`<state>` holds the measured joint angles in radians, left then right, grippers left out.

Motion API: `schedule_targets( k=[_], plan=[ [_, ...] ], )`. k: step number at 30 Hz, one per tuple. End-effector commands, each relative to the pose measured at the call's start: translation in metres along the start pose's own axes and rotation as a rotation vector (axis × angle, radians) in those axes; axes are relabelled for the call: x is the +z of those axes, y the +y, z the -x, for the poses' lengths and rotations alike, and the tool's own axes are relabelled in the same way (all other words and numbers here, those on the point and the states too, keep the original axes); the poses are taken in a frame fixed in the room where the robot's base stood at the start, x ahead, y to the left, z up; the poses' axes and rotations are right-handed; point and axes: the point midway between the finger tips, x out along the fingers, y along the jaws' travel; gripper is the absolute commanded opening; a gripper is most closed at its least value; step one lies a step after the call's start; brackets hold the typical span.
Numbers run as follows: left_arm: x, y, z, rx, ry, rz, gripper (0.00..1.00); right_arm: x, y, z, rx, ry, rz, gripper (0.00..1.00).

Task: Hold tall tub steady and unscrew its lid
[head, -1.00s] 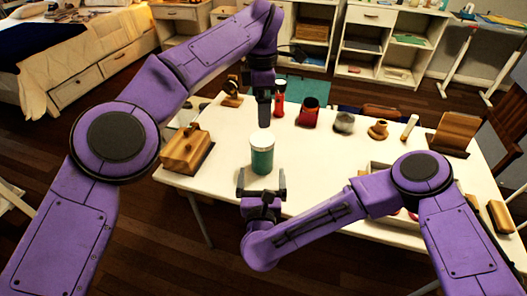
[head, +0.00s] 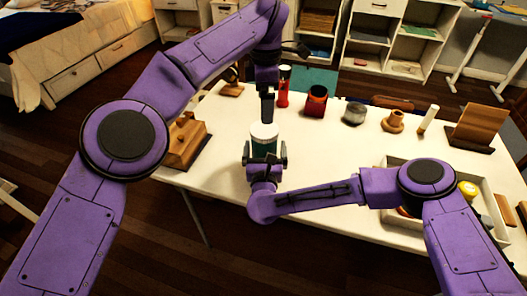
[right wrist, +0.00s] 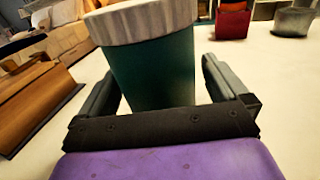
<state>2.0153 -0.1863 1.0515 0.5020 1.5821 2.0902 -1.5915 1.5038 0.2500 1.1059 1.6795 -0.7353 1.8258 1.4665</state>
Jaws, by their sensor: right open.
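The tall tub (head: 265,148) is teal with a pale ribbed lid (head: 264,131) and stands upright on the white table. In the right wrist view the tub (right wrist: 155,72) and its lid (right wrist: 140,20) fill the upper middle. My right gripper (head: 266,154) is open, with its fingers on either side of the tub's body; a gap shows beside the tub in the right wrist view (right wrist: 155,90). My left gripper (head: 267,116) points down just above the lid, seen edge-on, so its opening cannot be made out.
A wooden box (head: 187,142) stands left of the tub. A white tray (head: 490,222) lies at the right. The table between is clear.

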Motion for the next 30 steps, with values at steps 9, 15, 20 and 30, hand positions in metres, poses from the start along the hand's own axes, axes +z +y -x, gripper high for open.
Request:
schedule_targets(
  k=[9, 15, 20, 30],
  plan=[
    [-0.0019, 0.0002, 0.0003, 0.0, -0.001, 0.002, 1.0, -0.0003, 0.0025, -0.0146, 0.005, 0.001, -0.001, 1.0],
    [-0.0023, 0.0002, 0.0003, 0.0, -0.001, 0.003, 1.0, -0.0004, 0.0028, -0.0144, 0.006, 0.001, 0.0, 0.67],
    [-0.0023, 0.0002, 0.0003, 0.0, -0.001, 0.002, 1.0, -0.0004, 0.0029, -0.0143, 0.006, 0.001, 0.0, 0.15],
    [-0.0028, 0.0004, -0.0028, 0.0, 0.001, -0.376, 1.0, -0.0005, 0.0028, -0.0142, 0.005, 0.001, 0.0, 0.0]
  ],
)
